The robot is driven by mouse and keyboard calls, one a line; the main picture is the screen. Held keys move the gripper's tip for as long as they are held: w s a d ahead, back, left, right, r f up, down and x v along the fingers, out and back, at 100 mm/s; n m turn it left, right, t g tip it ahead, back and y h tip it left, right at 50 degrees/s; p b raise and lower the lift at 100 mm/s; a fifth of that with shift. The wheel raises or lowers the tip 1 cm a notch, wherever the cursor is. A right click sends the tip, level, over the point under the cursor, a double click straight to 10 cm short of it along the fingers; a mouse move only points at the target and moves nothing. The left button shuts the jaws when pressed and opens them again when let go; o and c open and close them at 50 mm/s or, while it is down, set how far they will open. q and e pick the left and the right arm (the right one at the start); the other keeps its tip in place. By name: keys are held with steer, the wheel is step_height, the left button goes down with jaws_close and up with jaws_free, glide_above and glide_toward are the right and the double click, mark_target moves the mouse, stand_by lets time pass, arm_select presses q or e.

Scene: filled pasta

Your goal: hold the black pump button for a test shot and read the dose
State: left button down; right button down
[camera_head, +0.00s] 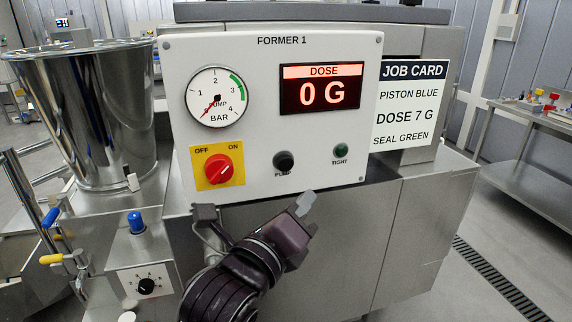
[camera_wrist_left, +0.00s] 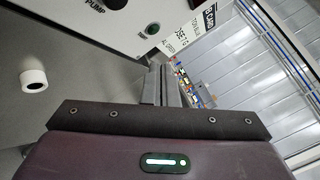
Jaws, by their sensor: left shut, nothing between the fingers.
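The black pump button (camera_head: 284,161) sits low on the white FORMER 1 panel (camera_head: 240,110), above its PUMP label. The DOSE display (camera_head: 321,89) reads 0 G in red. My left gripper (camera_head: 306,203) is shut and empty, below and slightly right of the button and apart from it. In the left wrist view the shut fingers (camera_wrist_left: 161,85) show beyond the dark palm, near the panel's lower edge. My right gripper is not in view.
The pressure gauge (camera_head: 215,97) needle points near 0. A red OFF/ON switch (camera_head: 218,169) is left of the button; a dark green TIGHT lamp (camera_head: 341,150) is right. The job card (camera_head: 408,105) reads PISTON BLUE, DOSE 7 G, SEAL GREEN. A steel hopper (camera_head: 92,115) stands left.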

arm_select(q)
steer(key=p, duration=0.4)
glide_toward(293, 162)
steer(key=shift+s+d+x, duration=0.1)
steer(key=shift+d+x, duration=0.1)
steer(key=shift+x, duration=0.65)
steer(key=shift+s+d+x, duration=0.1)
steer(key=shift+d+x, duration=0.05)
steer(key=shift+x, duration=0.7)
steer(key=shift+s+d+x, duration=0.1)
steer(key=shift+d+x, duration=0.1)
steer(key=shift+x, duration=0.7)
steer(key=shift+f, duration=0.1)
steer(key=shift+w+a, duration=0.15)
steer(key=shift+w, duration=0.25)
steer(key=shift+w+a, duration=0.15)
steer(key=shift+w, duration=0.2)
stand_by(3.8)
